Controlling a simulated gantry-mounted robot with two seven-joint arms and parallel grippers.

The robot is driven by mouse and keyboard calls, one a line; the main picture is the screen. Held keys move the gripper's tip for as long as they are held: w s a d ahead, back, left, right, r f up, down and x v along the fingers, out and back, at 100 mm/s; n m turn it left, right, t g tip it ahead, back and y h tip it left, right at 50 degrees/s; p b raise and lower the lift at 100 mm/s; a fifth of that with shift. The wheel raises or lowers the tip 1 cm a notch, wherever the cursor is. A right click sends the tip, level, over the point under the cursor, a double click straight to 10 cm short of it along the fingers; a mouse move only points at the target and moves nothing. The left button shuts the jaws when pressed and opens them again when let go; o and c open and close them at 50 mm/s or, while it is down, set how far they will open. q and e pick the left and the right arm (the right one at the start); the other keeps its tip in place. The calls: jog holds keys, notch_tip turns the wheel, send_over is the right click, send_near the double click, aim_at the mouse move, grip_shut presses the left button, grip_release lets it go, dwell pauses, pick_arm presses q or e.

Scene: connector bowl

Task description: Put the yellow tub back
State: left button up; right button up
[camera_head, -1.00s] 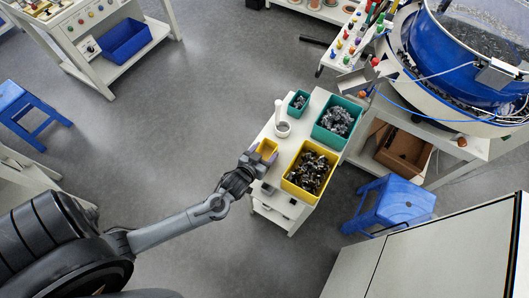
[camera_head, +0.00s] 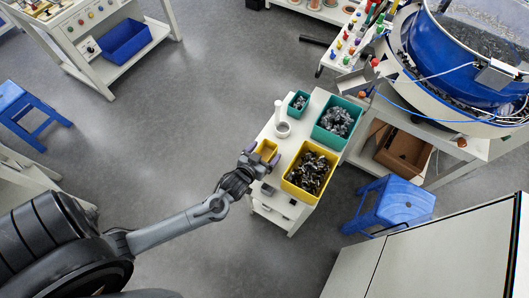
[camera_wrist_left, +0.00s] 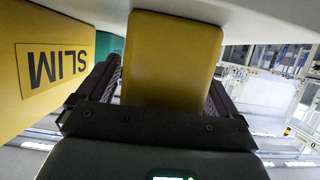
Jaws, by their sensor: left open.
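The small yellow tub (camera_head: 268,150) stands on the white table (camera_head: 270,188), to the left of the large yellow bin. It also shows close up in the left wrist view (camera_wrist_left: 170,58), between the two fingers. My left gripper (camera_head: 262,158) is at the tub's near side, with its fingers spread on either side of it. In the left wrist view my left gripper (camera_wrist_left: 162,85) is open around the tub. Whether a finger touches it I cannot tell. My right gripper is in neither view.
A large yellow bin (camera_head: 288,180) of dark metal parts stands just right of the tub; its "SLIM" label (camera_wrist_left: 55,68) shows at the wrist. A blue stool (camera_head: 398,203) is to the right.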

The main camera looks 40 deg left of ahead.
pick_arm(q)
jog(key=s+d+r+m+g+h, duration=0.1)
jog(key=s+d+r+g, duration=0.1)
jog(key=s, duration=0.4)
jog(key=s+d+r+m+g+h, duration=0.1)
jog(key=s+d+r+g, duration=0.2)
jog(key=s, duration=0.4)
jog(key=s+d+r+m+g+p, duration=0.1)
jog(key=s+d+r+m+g, duration=0.1)
jog(key=s+r+g, duration=0.2)
jog(key=shift+s+d+g+h, duration=0.35)
jog(key=shift+s+g+h, duration=0.05)
jog(key=shift+s, duration=0.75)
notch_tip(320, 180, up, 24)
jog(key=p, duration=2.3)
jog(key=shift+f+p, duration=0.2)
jog(key=shift+p, duration=0.15)
jog(key=shift+f, duration=0.1)
